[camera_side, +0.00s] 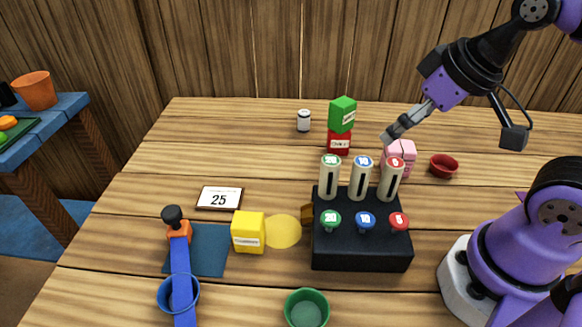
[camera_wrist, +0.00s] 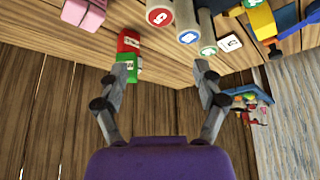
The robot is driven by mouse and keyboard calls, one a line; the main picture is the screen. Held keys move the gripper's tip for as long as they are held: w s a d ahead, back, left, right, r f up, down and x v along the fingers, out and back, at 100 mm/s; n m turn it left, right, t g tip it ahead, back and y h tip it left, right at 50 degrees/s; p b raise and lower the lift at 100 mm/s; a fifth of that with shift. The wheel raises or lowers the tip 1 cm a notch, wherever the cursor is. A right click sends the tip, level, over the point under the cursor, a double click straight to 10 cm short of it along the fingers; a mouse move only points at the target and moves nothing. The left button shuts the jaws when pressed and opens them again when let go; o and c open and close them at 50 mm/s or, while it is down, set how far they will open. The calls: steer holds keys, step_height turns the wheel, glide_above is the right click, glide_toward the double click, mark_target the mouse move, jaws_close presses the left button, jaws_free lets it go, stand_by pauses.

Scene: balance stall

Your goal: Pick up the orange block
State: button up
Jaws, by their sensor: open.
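No separate orange block stands out clearly on the table. An orange piece (camera_side: 179,231) under a black knob is at the far end of the blue beam (camera_side: 181,265), at the left of the table in the side view; whether it is a loose block or part of the balance I cannot tell. My gripper (camera_side: 391,136) is far to its right, raised near the pink block (camera_side: 401,152). In the wrist view my gripper (camera_wrist: 162,72) has its fingers wide apart with nothing held between them. The red and green blocks (camera_wrist: 129,55) show beyond the left finger.
A black rack (camera_side: 360,252) with upright labelled tubes and coloured knobs stands mid-table. A yellow block (camera_side: 248,234), a card reading 25 (camera_side: 219,198), a green cup (camera_side: 307,308) and a red bowl (camera_side: 443,166) lie around. An orange pot (camera_side: 35,91) stands on the blue side table.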

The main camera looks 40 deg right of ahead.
steer(key=w+a+r+n+y, duration=0.1)
steer(key=w+a+n, duration=0.2)
steer(key=w+a, duration=0.3)
steer(key=n+g+y, duration=0.1)
steer(key=n+y, duration=0.2)
steer(key=n, duration=0.3)
glide_toward(180, 215)
steer(key=w+f, duration=0.1)
steer(key=w, duration=0.1)
steer(key=x, duration=0.5)
steer(key=shift+s+a+f, duration=0.1)
steer(key=shift+s+a, duration=0.3)
steer(key=x, duration=0.6)
steer(key=shift+s+f, duration=0.15)
steer(key=shift+s, duration=0.15)
jaws_close()
